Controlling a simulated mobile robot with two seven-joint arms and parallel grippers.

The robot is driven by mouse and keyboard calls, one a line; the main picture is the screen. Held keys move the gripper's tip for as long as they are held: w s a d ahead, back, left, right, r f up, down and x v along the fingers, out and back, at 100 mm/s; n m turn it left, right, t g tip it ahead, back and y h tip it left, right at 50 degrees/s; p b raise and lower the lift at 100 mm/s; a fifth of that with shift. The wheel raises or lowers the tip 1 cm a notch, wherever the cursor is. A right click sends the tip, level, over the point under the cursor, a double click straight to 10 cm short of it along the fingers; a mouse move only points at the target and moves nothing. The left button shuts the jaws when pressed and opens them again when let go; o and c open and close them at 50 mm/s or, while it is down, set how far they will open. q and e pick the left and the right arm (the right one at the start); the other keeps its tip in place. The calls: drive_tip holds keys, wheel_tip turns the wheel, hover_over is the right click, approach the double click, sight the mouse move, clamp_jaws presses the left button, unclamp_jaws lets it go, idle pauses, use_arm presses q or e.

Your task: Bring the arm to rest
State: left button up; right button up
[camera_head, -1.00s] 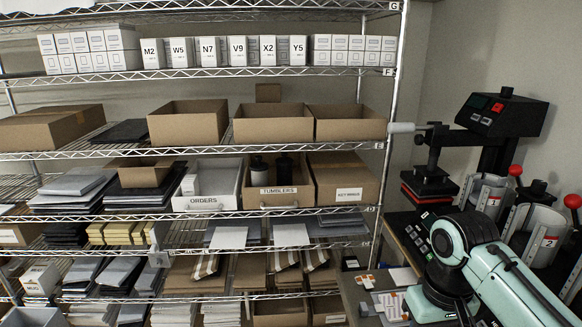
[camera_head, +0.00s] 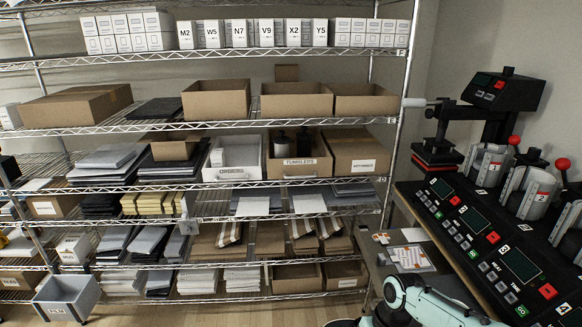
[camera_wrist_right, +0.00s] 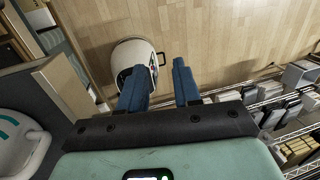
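My right arm (camera_head: 430,305), pale green, shows at the bottom edge of the head view, low in front of the work table (camera_head: 385,275). Its gripper is out of the head view. In the right wrist view my right gripper (camera_wrist_right: 158,88) has its two blue fingers apart, with nothing between them but wood floor behind. It touches nothing that I can see. My left arm and gripper are in neither view.
A wire shelf (camera_head: 210,128) with boxes and bins fills the left and middle. Mug presses (camera_head: 505,90) and their control panel (camera_head: 500,245) stand at the right. A grey bin (camera_head: 68,300) is at bottom left.

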drive_tip(key=s+a+f+m+y, duration=0.1)
drive_tip(key=s+a+f, duration=0.15)
drive_tip(key=f, duration=0.55)
drive_tip(key=s+a+f+m, duration=0.1)
drive_tip(key=s+f, duration=0.3)
drive_tip(key=f, duration=0.4)
drive_tip(key=s+a+f+y, duration=0.15)
drive_tip(key=s+f, duration=0.25)
drive_tip(key=f, duration=0.5)
drive_tip(key=s+f+m, duration=0.1)
drive_tip(key=s+f, duration=0.3)
drive_tip(key=s, duration=0.3)
drive_tip(key=s+f+m, duration=0.2)
drive_tip(key=s+f, duration=0.2)
drive_tip(key=s, duration=0.4)
drive_tip(key=shift+a+f+h, duration=0.4)
drive_tip(key=shift+a+h, duration=0.05)
